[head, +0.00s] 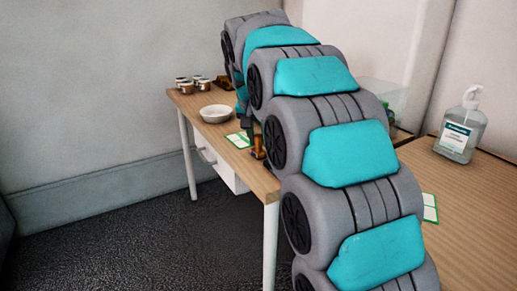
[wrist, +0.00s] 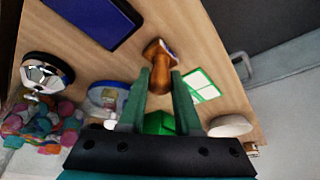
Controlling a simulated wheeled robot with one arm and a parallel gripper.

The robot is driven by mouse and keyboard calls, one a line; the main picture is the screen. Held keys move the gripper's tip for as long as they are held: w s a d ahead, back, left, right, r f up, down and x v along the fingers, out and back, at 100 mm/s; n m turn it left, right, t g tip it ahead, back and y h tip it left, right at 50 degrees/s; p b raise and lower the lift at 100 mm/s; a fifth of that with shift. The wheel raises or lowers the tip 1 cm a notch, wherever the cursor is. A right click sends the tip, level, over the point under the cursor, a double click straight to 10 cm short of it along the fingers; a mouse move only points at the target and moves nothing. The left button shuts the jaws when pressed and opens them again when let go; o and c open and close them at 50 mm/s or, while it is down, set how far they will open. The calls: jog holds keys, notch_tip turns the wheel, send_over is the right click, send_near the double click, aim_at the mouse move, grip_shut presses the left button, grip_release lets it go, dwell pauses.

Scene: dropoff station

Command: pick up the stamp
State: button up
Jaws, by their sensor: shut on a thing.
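The stamp (wrist: 160,65) has a brown wooden handle and shows between my fingertips in the wrist view. My gripper (wrist: 157,82) has green fingers and is shut on the stamp's handle. In the head view the stamp (head: 258,148) shows as a small brown shape near the table's front edge, partly hidden by my arm. I cannot tell whether its base touches the table.
A green-and-white card (wrist: 203,86) lies beside the stamp. A white bowl (head: 215,113) and several small jars (head: 203,86) stand farther back on the wooden table (head: 190,103). A dark blue flat object (wrist: 95,18) lies nearby. A sanitizer bottle (head: 460,128) stands right.

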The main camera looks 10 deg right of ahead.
aim_at(259, 135)
grip_shut()
jog(key=shift+r, duration=1.7)
jog(key=shift+s+r, duration=0.1)
jog(key=shift+s, duration=0.1)
jog(key=s+r+b, duration=0.1)
jog(key=s+b, duration=0.1)
jog(key=s, duration=1.3)
jog(key=shift+s+a+r, duration=0.2)
jog(key=shift+s+a, duration=0.1)
jog(key=shift+s, duration=0.05)
